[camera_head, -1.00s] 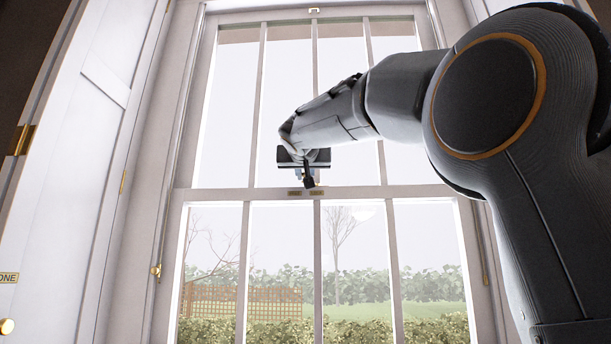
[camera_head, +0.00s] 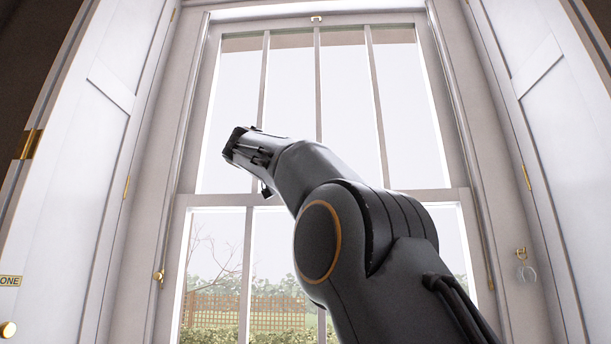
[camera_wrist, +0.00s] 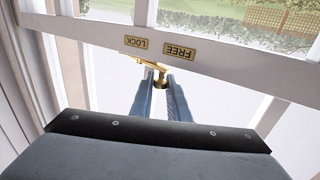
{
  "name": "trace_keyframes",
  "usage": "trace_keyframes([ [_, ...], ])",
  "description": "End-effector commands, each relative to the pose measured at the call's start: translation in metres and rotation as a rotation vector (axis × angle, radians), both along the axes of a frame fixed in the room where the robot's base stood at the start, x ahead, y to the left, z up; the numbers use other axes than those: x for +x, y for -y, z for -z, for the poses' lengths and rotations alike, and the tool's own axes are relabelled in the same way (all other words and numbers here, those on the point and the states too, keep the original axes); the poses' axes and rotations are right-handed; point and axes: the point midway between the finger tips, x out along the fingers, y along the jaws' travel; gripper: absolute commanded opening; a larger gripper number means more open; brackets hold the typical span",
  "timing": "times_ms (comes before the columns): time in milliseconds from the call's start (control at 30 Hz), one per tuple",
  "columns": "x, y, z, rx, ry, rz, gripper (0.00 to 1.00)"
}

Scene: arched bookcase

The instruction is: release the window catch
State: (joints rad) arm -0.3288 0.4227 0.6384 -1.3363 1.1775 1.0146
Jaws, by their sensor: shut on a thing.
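In the wrist view the brass window catch (camera_wrist: 150,66) sits on the meeting rail of the sash window (camera_wrist: 221,65), and that picture is upside down. A LOCK plate (camera_wrist: 136,42) and a FREE plate (camera_wrist: 181,51) are on the rail beside it. One slim end of the catch stretches left below the LOCK plate; its rounder end is at my fingertips. My gripper (camera_wrist: 158,78) is shut on this part of the catch. In the head view my arm covers the catch and both plates, and my fingertips are hard to make out.
A white shutter panel (camera_head: 75,150) stands left of the window and another (camera_head: 548,130) stands right. A small brass fitting (camera_head: 158,276) is on the left frame. A brass hook with rings (camera_head: 522,256) hangs at right.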

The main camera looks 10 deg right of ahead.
Motion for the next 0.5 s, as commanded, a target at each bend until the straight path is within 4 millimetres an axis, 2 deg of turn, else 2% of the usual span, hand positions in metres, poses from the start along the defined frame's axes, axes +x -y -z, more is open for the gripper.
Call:
trace_keyframes([
  [500,0.0029,0.0012,-0.0008,-0.001,0.001,0.067,0.0],
])
